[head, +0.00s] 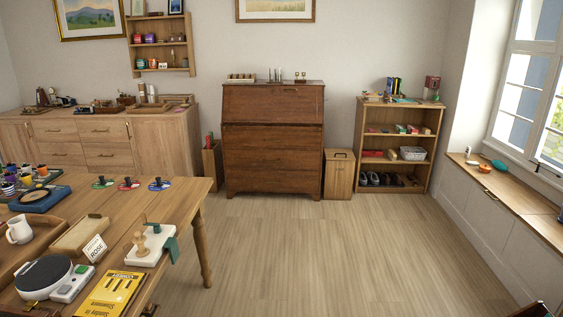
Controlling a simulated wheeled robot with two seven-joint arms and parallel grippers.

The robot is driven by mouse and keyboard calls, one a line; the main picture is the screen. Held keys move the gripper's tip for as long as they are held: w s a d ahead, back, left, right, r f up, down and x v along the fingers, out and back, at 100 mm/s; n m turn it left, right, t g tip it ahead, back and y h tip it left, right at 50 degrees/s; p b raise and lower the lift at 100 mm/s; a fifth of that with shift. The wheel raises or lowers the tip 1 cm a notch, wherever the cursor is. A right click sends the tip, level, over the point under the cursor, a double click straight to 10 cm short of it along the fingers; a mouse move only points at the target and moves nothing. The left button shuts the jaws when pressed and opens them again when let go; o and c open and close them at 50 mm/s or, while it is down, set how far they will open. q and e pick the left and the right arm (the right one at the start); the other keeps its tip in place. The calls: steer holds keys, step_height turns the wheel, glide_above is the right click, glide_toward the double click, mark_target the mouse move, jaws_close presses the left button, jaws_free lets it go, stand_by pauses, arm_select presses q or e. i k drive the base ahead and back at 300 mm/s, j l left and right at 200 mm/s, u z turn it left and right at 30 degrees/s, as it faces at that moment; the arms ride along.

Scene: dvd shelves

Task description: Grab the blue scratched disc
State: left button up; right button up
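A blue disc (159,185) lies near the far right corner of the wooden table (190,196), with a small dark upright piece at its middle. A red-pink disc (128,185) and a green disc (103,183) lie in a row to its left, each with a similar dark piece. The discs are too small to make out any scratches. I cannot make out either of my grippers in the head view.
The table also holds a white block with a wooden peg (150,245), a yellow book (110,293), a round dark-topped device (43,275) and a white jug (19,230). Open floor (330,250) lies right of the table. A bureau (272,140) stands behind.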

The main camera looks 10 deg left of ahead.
mark_target(160, 185)
steer(key=i+u, duration=0.2)
steer(key=i, duration=0.25)
steer(key=i+l+u, duration=0.2)
steer(key=i, duration=0.25)
steer(key=i+l+u, duration=0.15)
steer(key=i, duration=0.35)
steer(key=i+l+u, duration=0.65)
steer(key=i+l, duration=0.15)
steer(key=i+l+u, duration=0.3)
steer(key=l, duration=0.3)
